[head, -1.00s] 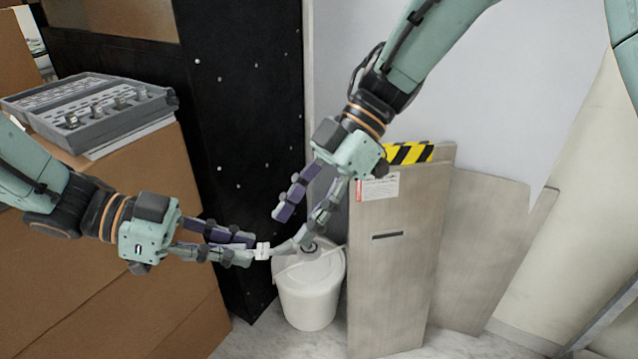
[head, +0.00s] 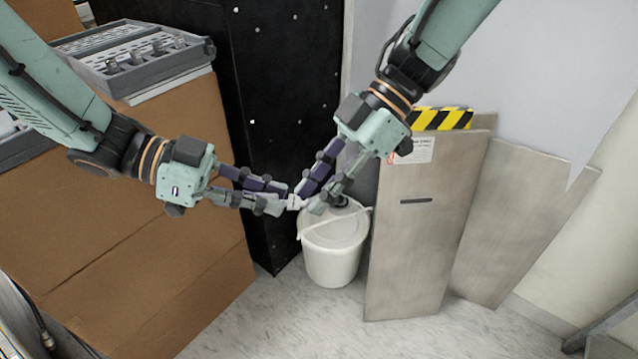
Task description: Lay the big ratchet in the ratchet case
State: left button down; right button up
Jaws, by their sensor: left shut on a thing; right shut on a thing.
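The grey ratchet case (head: 165,66) lies open on a cardboard box at the upper left, with several metal pieces in it. My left gripper (head: 285,199) is to the right of and below the case, shut on a small pale piece (head: 295,203), probably the big ratchet. My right gripper (head: 309,197) comes down from the upper right and is shut on the same piece, its fingertips meeting the left ones. The fingers hide most of the piece, so its full shape does not show. Both grippers are in the air in front of the white bin.
Tall cardboard boxes (head: 150,200) fill the left. A black panel (head: 275,110) stands behind, and grey boards (head: 420,240) lean at the right.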

pick_arm(q)
jog(key=shift+s, duration=0.1)
dwell(0.3)
jog(key=c, duration=1.2)
grip_release()
jog(key=shift+o, duration=0.2)
